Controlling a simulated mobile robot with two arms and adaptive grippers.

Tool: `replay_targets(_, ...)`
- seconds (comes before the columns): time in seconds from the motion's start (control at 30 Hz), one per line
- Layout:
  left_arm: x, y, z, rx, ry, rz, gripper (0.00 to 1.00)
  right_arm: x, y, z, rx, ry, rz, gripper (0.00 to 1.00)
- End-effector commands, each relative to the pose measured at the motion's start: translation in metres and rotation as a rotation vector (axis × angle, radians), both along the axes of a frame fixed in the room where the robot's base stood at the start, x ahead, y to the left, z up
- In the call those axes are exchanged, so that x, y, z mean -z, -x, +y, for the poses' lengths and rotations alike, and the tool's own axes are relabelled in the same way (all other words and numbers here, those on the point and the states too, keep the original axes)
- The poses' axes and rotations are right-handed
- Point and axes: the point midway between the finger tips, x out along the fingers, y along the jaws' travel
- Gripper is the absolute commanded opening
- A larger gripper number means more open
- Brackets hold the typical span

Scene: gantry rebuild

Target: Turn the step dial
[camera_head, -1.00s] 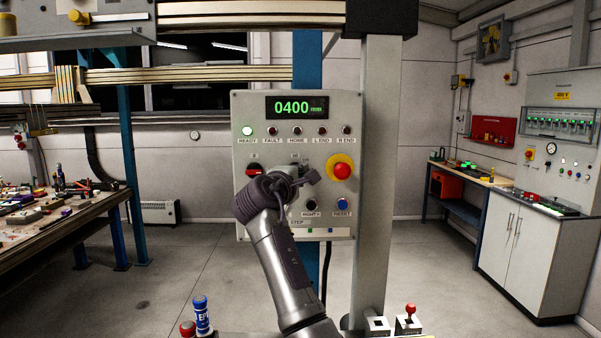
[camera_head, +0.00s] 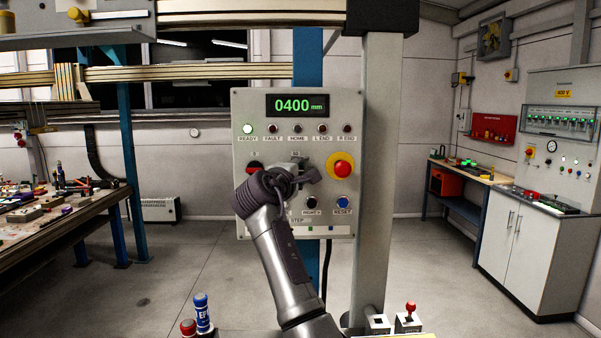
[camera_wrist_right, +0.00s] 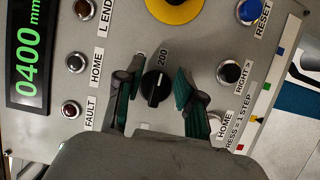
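The step dial (camera_wrist_right: 155,88) is a black round knob with a white mark, beside the label 200, on the grey control panel (camera_head: 246,116). In the right wrist view my right gripper (camera_wrist_right: 157,82) is open, with one green-padded finger on each side of the dial. Gaps show between the pads and the knob. In the head view my right gripper (camera_head: 304,178) is in front of the panel's middle and hides the dial. The green display (camera_head: 297,106) reads 0400 mm, and the READY lamp (camera_head: 248,129) is lit green. My left gripper is not in view.
A red emergency button (camera_head: 342,168) on a yellow ring and a blue RESET button (camera_head: 342,202) are right of the gripper. A black RIGHT button (camera_wrist_right: 229,71) is near one finger. A grey post (camera_head: 375,190) stands right of the panel.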

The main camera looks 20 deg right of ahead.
Motion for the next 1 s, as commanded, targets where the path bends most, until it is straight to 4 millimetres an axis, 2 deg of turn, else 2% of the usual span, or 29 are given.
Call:
replay_targets(0.2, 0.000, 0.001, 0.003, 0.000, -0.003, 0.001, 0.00, 0.001, 0.001, 0.000, 0.001, 0.000, 0.001, 0.38)
replay_targets(0.33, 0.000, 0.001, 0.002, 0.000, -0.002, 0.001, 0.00, 0.001, 0.009, 0.008, 0.000, 0.000, 0.000, 0.38)
replay_targets(0.7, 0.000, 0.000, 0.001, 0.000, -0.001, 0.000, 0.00, 0.001, 0.067, 0.055, -0.002, -0.001, 0.000, 0.38)
replay_targets(1.0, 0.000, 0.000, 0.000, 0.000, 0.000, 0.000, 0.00, 0.000, 0.092, 0.075, -0.001, 0.000, 0.000, 0.38)
